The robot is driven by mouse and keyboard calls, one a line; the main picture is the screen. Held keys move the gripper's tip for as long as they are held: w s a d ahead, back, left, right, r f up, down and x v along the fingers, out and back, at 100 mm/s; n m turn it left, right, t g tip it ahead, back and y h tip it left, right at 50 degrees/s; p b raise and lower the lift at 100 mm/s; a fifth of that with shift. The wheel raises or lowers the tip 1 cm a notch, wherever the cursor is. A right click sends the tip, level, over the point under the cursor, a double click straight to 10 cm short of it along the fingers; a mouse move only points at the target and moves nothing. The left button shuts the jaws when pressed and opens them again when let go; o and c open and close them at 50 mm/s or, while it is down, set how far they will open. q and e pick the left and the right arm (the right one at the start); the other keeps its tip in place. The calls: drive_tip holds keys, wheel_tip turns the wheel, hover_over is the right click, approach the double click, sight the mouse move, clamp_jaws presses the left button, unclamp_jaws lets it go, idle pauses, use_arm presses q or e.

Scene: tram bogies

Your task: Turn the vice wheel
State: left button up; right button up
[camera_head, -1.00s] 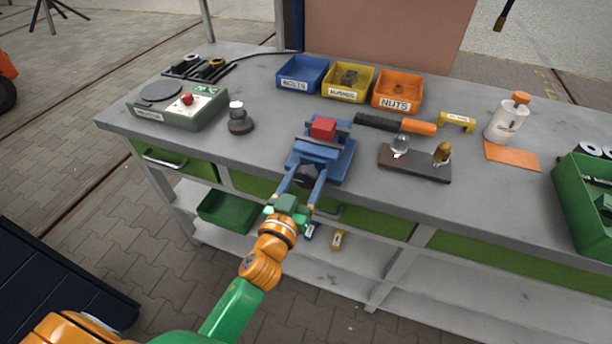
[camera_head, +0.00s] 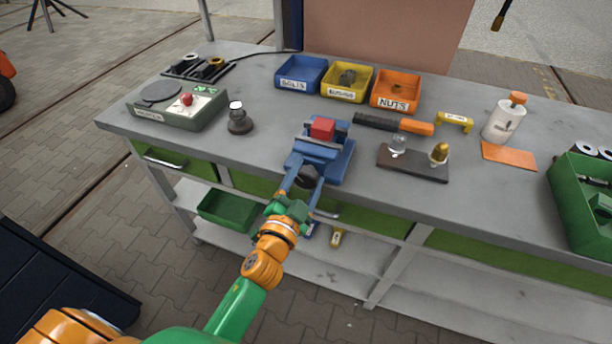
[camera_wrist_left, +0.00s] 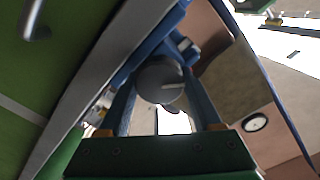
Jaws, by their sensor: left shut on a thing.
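The blue vice (camera_head: 321,152) stands at the front edge of the grey workbench, with a red block (camera_head: 323,129) between its jaws. The vice wheel (camera_head: 307,176) is a dark round knob on the vice's front side. It also shows in the left wrist view (camera_wrist_left: 159,80), with a pale line across its face. My left gripper (camera_head: 305,181) reaches in from below. Its two blue fingers lie on either side of the wheel and are shut on it. In the left wrist view the gripper (camera_wrist_left: 162,90) looks straight at the wheel.
Behind the vice are blue (camera_head: 301,74), yellow (camera_head: 347,83) and orange (camera_head: 396,91) bins. A orange-handled tool (camera_head: 404,125) and a dark block with bulbs (camera_head: 413,163) lie to the right. A control box (camera_head: 178,108) stands left. The space before the bench is free.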

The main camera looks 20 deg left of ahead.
use_arm(q)
drive_tip(key=shift+m, duration=1.2)
drive_tip(key=o, duration=1.4)
drive_tip(key=shift+f, duration=0.15)
